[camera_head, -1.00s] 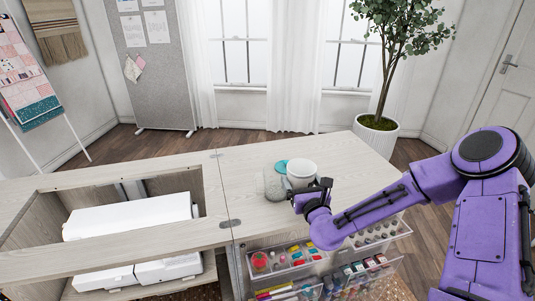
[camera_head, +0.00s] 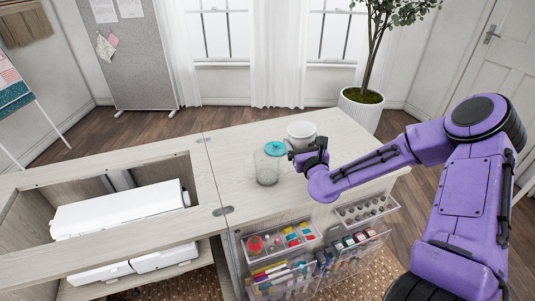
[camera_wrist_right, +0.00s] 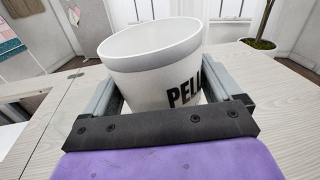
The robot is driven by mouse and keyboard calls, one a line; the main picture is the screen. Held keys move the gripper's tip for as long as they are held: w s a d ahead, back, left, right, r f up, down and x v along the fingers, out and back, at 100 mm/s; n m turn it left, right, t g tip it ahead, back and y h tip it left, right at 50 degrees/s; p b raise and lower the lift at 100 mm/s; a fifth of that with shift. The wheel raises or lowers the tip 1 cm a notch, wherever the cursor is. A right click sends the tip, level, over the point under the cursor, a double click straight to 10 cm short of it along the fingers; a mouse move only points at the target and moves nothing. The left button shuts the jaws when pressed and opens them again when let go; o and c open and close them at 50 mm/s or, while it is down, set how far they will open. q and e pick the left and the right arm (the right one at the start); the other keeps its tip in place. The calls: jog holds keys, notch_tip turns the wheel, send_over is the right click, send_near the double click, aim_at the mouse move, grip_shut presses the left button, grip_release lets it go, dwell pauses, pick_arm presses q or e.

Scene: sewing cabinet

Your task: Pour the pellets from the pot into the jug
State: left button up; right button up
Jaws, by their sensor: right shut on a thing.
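The white pot (camera_head: 301,129) is held by my right gripper (camera_head: 303,152) at the right of the clear jug. In the right wrist view the pot (camera_wrist_right: 150,58) sits between the two fingers of the gripper (camera_wrist_right: 160,98), with black letters "PELL" partly showing and its rim slanting. Its base and the pellets are hidden, and I cannot tell how far it is above the cabinet top. The clear jug (camera_head: 266,169) stands upright on the top, left of and nearer than the pot. My left gripper is out of view.
A teal disc (camera_head: 275,148) lies just behind the jug. The wooden cabinet top (camera_head: 232,170) is clear left of the jug. An open well with a white sewing machine (camera_head: 118,208) is further left. Clear drawers of supplies (camera_head: 283,240) hang at the front.

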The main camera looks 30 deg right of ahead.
aim_at(290, 138)
jog(key=shift+w+a+r+n, duration=0.1)
jog(key=shift+a+r+n, duration=0.2)
jog(key=shift+n, duration=0.2)
jog(key=shift+w+a+r+n, duration=0.2)
jog(key=shift+n, duration=0.3)
jog(key=shift+w+a+r+n+p, duration=0.1)
jog(key=shift+a+r+n+p, duration=0.35)
jog(key=shift+n, duration=0.25)
jog(key=shift+w+a+r+n+p, duration=0.4)
jog(key=shift+a+r+n+p, duration=0.2)
jog(key=shift+n, duration=0.5)
jog(key=shift+a, duration=0.25)
jog(key=shift+w+f+n, duration=0.1)
jog(key=shift+f+n, duration=0.05)
jog(key=shift+n, duration=0.35)
jog(key=shift+a+f+n+g, duration=0.1)
jog(key=shift+f+n+g, duration=0.05)
jog(key=shift+n+g, duration=0.2)
jog(key=shift+r+n+p, duration=0.3)
jog(key=shift+r+n, duration=0.1)
jog(key=shift+n, duration=0.15)
jog(key=shift+w+a+r+n+p, duration=0.1)
jog(key=shift+r+n+p, duration=0.55)
jog(key=shift+n, duration=0.45)
jog(key=shift+w+a+f+n+h, duration=0.2)
jog(key=shift+a+f+n, duration=0.1)
jog(key=shift+n, duration=0.7)
jog(key=shift+w+a+f+n+h, duration=0.1)
jog(key=shift+a+f+n+h, duration=0.15)
jog(key=shift+n, duration=0.75)
